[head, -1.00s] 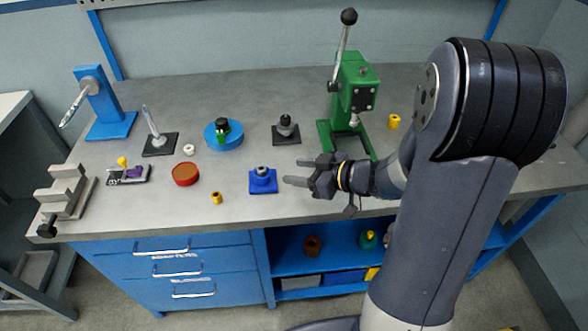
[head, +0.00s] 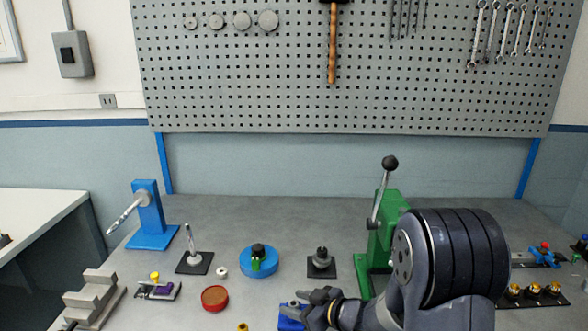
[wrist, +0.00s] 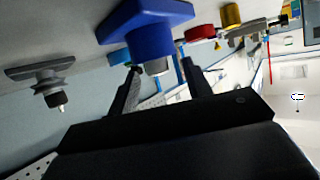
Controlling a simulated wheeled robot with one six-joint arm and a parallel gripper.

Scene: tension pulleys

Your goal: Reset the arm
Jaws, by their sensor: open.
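My gripper (head: 300,303) is at the front middle of the workbench in the head view, fingers pointing left. It is open with nothing between its fingers. A blue block (head: 289,323) is close to it, partly hidden by the fingers. In the wrist view, my two fingers (wrist: 160,69) are spread, and the blue block (wrist: 150,28) with its short grey post shows beyond their tips. I cannot tell the exact gap. My arm's dark upper links cover part of the green press.
The green lever press (head: 378,240) stands just behind my arm. A black-based grey part (head: 321,264), a blue round fixture (head: 258,263), a red dish (head: 215,298) and a blue stand (head: 150,220) are on the grey bench. Pegs stand at right (head: 535,293).

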